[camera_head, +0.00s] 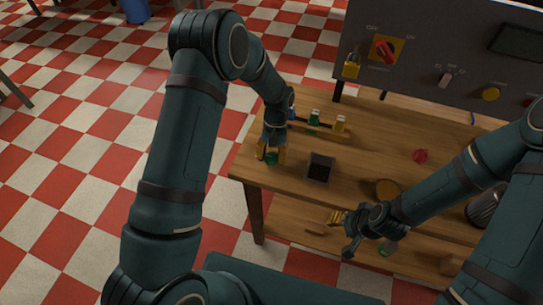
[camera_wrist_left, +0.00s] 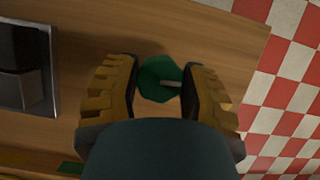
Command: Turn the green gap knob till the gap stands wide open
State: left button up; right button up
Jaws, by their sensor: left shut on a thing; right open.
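The green knob (camera_wrist_left: 158,82) lies between the two yellow-padded fingers of my left gripper (camera_wrist_left: 160,85) in the left wrist view. It is many-sided, with a pale mark pointing to the right finger. My right gripper (camera_head: 349,232) is open and empty over the front of the table. The gap itself cannot be made out.
A dark square box (camera_head: 320,168) stands right of the green knob. A rack with several coloured pieces (camera_head: 314,117) is behind. A red knob (camera_head: 420,155) and a round brown disc (camera_head: 387,188) lie further right. A grey control panel (camera_head: 430,50) stands at the back.

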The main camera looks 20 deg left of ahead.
pick_arm(q)
jog(key=shift+s+f, duration=0.1)
dwell(0.4)
jog(key=o, duration=1.2)
jog(key=v, duration=1.2)
